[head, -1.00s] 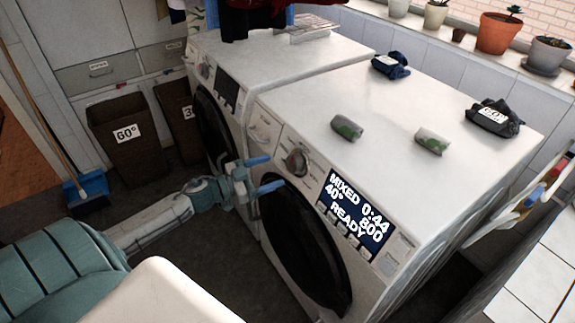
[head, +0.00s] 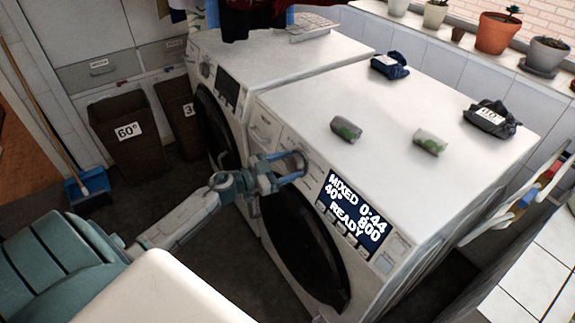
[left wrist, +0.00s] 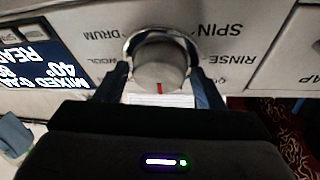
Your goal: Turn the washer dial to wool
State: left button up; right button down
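The washer dial (head: 296,162) is a round grey knob with a metal ring on the front panel of the nearer washer (head: 385,105). My left gripper (head: 290,170) is at the dial, partly covering it in the head view. In the left wrist view, the dial (left wrist: 160,62) sits between the two spread fingers, with a small gap visible on each side. Its red mark points toward the picture bottom. Upside-down labels surround it: WOOL and DRUM at left, SPIN and RINSE at right. The display (head: 353,213) reads MIXED, 40°, 0:44, 800, READY. My right gripper is not in view.
A second washer (head: 285,55) stands beside the first. Brown laundry bins (head: 128,135) and a blue dustpan (head: 90,183) stand on the floor at left.

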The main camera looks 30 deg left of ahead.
pick_arm(q)
jog(key=c, duration=0.6)
jog(key=shift+c, duration=0.2)
jog(key=shift+m, duration=0.4)
jog(key=m+g+h+p, duration=0.1)
jog(key=m+p, duration=0.1)
jog(key=m, duration=0.1)
jog(key=shift+a+r, duration=0.1)
jog(key=shift+r, duration=0.1)
jog(key=m+g, duration=0.1)
jog(key=m, duration=0.1)
jog(key=m+g+p, duration=0.1)
jog(key=m, duration=0.2)
jog(key=shift+w+h+p, duration=0.1)
jog(key=shift+h+p, duration=0.2)
jog(key=m+g, duration=0.1)
jog(key=m, duration=0.2)
jog(key=m+g+p, duration=0.1)
jog(key=m, duration=0.2)
jog(key=shift+r, duration=0.1)
jog(key=shift+m+g+y+p, duration=0.15)
jog(key=shift+m+g+y, duration=0.2)
jog(key=shift+m, duration=0.75)
jog(key=shift+m+g+y+p, duration=0.2)
jog(key=shift+m+y, duration=0.25)
jog(key=shift+m, duration=0.65)
